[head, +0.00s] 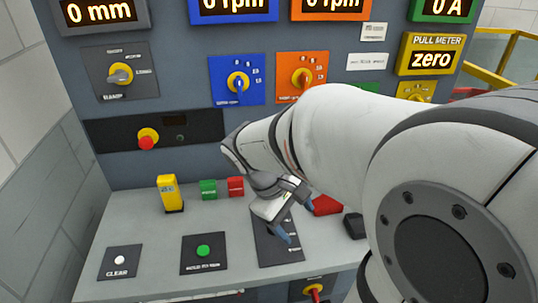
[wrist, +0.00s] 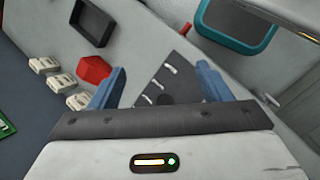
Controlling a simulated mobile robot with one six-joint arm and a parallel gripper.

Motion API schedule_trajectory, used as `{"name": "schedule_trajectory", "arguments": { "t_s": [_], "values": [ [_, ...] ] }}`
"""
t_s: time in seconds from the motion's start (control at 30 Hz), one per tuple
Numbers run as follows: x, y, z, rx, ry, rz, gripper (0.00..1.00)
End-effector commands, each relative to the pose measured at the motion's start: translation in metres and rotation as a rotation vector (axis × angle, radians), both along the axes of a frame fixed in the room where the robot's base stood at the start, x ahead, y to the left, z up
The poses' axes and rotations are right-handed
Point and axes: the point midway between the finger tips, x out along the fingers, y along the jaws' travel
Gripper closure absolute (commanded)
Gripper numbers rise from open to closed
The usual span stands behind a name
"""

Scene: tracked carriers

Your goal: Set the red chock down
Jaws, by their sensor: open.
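The red chock (head: 327,205) sits on the grey desk, just right of my gripper (head: 293,212) in the head view, partly hidden by my arm. In the wrist view the red chock (wrist: 93,69) lies beyond and outside the left blue finger, apart from the space between the fingers. My gripper (wrist: 158,84) is open, its two blue fingers wide apart with nothing between them. It is above a dark plate (wrist: 180,80) with white markings on the desk.
A black tray (wrist: 92,22) lies close to the red chock. A teal-rimmed tray (wrist: 268,42) is at the upper right of the wrist view. A yellow block (head: 170,192), a green block (head: 208,189) and a red block (head: 236,186) stand along the panel. The desk's left part holds button plates.

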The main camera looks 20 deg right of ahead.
Motion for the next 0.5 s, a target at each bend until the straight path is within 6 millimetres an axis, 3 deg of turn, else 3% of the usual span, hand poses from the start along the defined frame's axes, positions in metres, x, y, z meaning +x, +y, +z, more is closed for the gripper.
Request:
{"name": "schedule_trajectory", "arguments": {
  "t_s": [0.03, 0.23, 0.33, 0.5],
  "values": [
    [0.009, -0.016, -0.019, -0.08, 0.109, 0.065, 0.29],
    [0.054, -0.072, -0.037, -0.401, 0.515, 0.309, 0.29],
    [0.082, -0.09, -0.042, -0.544, 0.691, 0.402, 0.29],
    [0.122, -0.102, -0.049, -0.721, 0.893, 0.498, 0.29]
  ]
}}
